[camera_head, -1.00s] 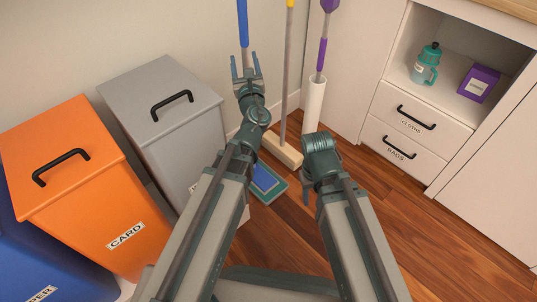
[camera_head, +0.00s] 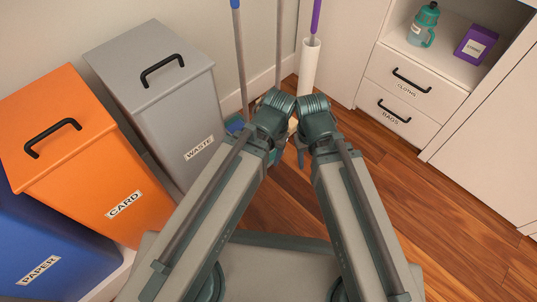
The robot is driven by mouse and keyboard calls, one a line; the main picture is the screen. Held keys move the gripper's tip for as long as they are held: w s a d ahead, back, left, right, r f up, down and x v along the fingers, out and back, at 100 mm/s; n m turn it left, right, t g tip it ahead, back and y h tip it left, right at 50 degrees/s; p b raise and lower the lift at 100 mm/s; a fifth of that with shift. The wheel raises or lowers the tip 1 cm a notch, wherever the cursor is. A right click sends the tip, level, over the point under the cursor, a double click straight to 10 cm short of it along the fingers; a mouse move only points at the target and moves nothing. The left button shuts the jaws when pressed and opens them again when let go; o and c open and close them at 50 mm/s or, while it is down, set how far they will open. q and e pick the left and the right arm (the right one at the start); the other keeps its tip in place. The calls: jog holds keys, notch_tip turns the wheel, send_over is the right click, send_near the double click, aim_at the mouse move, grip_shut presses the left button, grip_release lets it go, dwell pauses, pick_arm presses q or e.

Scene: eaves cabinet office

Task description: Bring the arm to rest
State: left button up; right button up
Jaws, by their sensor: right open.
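Both of my arms are folded in front of me, with their wrists close together in the middle of the view. My right gripper (camera_head: 301,156) hangs below its wrist, mostly hidden by my own arm links. It is open, and nothing shows in it. My left arm is bent at the wrist, and its gripper is hidden behind my own arm.
Blue-handled (camera_head: 240,62) and purple-handled (camera_head: 316,17) tools stand by the wall, the latter in a white tube (camera_head: 309,67). Grey waste (camera_head: 165,95), orange card (camera_head: 85,140) and blue paper (camera_head: 50,245) bins stand left. A white cabinet (camera_head: 400,95) stands right. Wooden floor (camera_head: 385,165) is clear.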

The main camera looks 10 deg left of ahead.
dwell(0.3)
notch_tip(320, 180, up, 42)
jog(key=p, duration=4.2)
